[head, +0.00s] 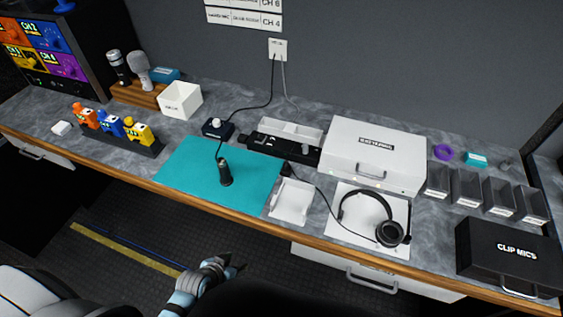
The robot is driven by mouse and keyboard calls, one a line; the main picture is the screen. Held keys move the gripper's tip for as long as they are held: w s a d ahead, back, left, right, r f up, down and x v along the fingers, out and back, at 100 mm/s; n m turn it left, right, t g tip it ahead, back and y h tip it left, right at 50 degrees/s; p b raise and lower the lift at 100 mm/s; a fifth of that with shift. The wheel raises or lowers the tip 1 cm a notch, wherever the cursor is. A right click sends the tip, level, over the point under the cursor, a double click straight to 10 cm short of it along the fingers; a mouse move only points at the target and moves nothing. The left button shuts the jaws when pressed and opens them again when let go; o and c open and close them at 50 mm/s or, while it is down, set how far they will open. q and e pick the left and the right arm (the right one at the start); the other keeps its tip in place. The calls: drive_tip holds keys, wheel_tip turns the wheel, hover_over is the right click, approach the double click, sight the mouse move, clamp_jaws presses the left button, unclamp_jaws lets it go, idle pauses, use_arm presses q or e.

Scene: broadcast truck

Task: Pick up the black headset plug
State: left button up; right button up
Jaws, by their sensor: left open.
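The black headset (368,213) lies on a white sheet at the right half of the desk. Its thin cable runs up and left to a small black piece, which looks like the headset plug (286,169), at the right edge of the teal mat, just above a white tray. The plug is small and its exact shape is hard to tell. My left gripper (233,264) is open and empty in front of the desk, below its front edge in the picture, well apart from the plug. My right gripper is not in view.
A black cylindrical device (224,173) stands on the teal mat (190,165). The white tray (292,202) is beside the mat. A black strip (283,147) and a white case (374,154) are behind. A black clip-mics case (510,254) is far right.

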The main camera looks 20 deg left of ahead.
sight(285, 165)
use_arm(q)
drive_tip(key=w+d+r+t+h, duration=0.1)
drive_tip(key=w+r+t, duration=0.1)
drive_tip(key=w+r, duration=0.2)
drive_tip(key=w+d+r+m+t, duration=0.1)
drive_tip(key=w+r, duration=0.3)
drive_tip(key=r, duration=0.5)
drive_tip(key=w+d+r+t+h, duration=0.1)
drive_tip(key=w+d+r+t, duration=0.1)
drive_tip(key=w+r, duration=0.2)
drive_tip(key=shift+w+d+r+m+t+h+p, duration=0.1)
drive_tip(key=shift+r+m+t+h+p, duration=0.1)
drive_tip(key=shift+r, duration=0.65)
drive_tip(key=shift+w+d+r+m+t+h+p, duration=0.1)
drive_tip(key=shift+r+t+p, duration=0.1)
drive_tip(key=shift+r, duration=0.65)
drive_tip(key=w, duration=0.2)
drive_tip(key=w+t, duration=0.1)
drive_tip(key=shift+w+d+r, duration=0.15)
drive_tip(key=shift+w, duration=0.2)
drive_tip(key=b+x, duration=0.1)
drive_tip(key=x, duration=0.3)
drive_tip(key=b+x, duration=0.1)
drive_tip(key=x, duration=0.3)
drive_tip(key=b+x, duration=0.1)
drive_tip(key=x, duration=0.3)
drive_tip(key=shift+a+f, duration=0.3)
drive_tip(key=shift+f, duration=0.1)
drive_tip(key=shift+r, duration=0.1)
clamp_jaws()
